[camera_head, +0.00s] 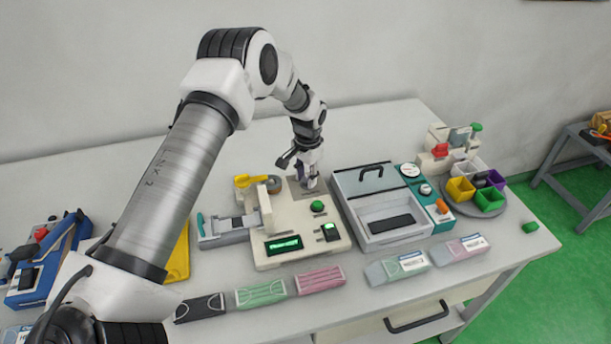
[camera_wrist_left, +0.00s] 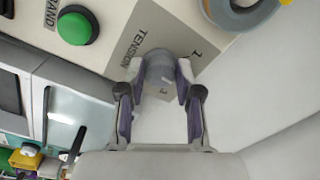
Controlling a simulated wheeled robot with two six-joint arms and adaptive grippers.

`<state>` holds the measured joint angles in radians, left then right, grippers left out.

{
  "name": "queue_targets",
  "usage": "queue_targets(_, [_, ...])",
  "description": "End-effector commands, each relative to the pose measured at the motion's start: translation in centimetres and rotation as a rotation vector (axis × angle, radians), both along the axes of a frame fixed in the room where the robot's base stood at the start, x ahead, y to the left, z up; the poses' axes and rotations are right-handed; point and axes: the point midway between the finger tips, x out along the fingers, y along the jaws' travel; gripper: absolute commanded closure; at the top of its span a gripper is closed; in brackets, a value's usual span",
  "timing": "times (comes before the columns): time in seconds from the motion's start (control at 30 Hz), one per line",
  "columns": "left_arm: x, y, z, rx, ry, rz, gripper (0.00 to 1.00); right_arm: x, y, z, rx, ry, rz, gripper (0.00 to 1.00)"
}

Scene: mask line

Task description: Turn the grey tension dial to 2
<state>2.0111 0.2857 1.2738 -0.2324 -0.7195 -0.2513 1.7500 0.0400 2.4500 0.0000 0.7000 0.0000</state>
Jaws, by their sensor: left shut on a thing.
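The grey tension dial (camera_wrist_left: 159,66) sits on a grey plate printed TENSION (camera_wrist_left: 140,38), with number marks partly visible around it, on the cream machine (camera_head: 285,221). My left gripper (camera_wrist_left: 158,76) is shut on the dial, one finger on each side. In the head view my left gripper (camera_head: 308,180) reaches down at the back of the machine and hides the dial. I cannot tell which number the dial points to. My right gripper is in neither view.
A green button (camera_head: 317,206) is just in front of the dial; it also shows in the wrist view (camera_wrist_left: 76,26). A tape roll (camera_head: 274,184) stands left of the gripper. A grey lidded tray (camera_head: 395,238) is to the right. The table behind is clear.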

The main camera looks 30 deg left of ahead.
Motion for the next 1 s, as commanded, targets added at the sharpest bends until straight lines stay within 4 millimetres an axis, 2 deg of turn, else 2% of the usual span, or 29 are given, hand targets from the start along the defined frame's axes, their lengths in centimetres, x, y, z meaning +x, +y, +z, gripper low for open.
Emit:
queue_targets(0.03, [-0.1,-0.1,-0.3,-0.001,0.003,0.0,0.59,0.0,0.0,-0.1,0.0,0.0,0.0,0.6])
queue_targets(0.1, [-0.1,-0.1,-0.3,0.0,0.003,0.0,0.4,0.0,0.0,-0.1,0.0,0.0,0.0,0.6])
queue_targets(0.47, [0.0,-0.1,0.4,-0.001,0.0,0.001,0.4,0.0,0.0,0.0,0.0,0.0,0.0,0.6])
queue_targets(0.57, [0.1,-0.1,1.9,0.0,-0.002,0.001,0.4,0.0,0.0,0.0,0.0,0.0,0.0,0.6])
queue_targets(0.83, [0.2,-0.4,8.6,0.0,0.0,-0.001,0.4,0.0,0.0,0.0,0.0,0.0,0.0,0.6])
queue_targets(1.0, [0.2,-0.6,11.2,0.0,0.002,-0.001,0.4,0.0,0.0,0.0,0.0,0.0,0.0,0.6])
